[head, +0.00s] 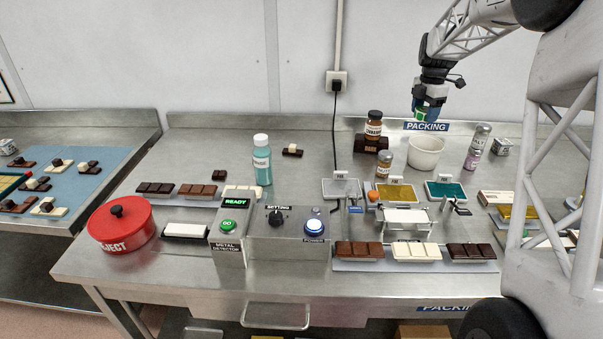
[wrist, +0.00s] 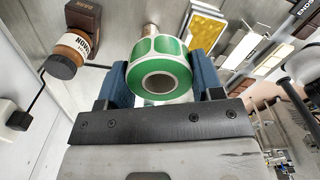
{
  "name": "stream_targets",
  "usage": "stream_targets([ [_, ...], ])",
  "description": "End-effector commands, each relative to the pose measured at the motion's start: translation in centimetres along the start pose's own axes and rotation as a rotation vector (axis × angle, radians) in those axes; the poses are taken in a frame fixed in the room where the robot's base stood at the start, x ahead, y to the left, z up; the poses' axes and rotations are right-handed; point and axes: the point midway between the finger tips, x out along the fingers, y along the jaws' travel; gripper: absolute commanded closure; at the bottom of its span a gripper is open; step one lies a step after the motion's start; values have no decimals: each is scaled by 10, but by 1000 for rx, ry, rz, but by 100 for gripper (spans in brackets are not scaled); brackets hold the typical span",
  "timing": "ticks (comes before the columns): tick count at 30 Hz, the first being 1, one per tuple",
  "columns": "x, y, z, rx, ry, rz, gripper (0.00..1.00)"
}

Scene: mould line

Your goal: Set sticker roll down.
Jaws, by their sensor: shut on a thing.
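The sticker roll (wrist: 172,48) is green with a pale core. It sits between the two blue fingers of my gripper (wrist: 158,80) in the wrist view, and the fingers press on it from both sides. In the head view my gripper (head: 429,115) is at the back right, in front of the wall and above the blue PACKING sign (head: 426,126). The roll shows there only as a small green patch (head: 421,116). It appears held up off the bench (head: 330,136).
A white tub (head: 426,151) stands below and in front of my gripper.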

Motion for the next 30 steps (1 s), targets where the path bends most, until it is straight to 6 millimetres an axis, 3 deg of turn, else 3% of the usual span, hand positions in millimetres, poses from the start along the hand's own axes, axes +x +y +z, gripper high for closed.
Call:
stream_targets([
  [3, 0, 8, -38, -37, 0, 0, 63],
  [14, 1, 21, -142, -139, 0, -1, 63],
  [30, 5, 13, -291, -292, 0, 0, 63],
])
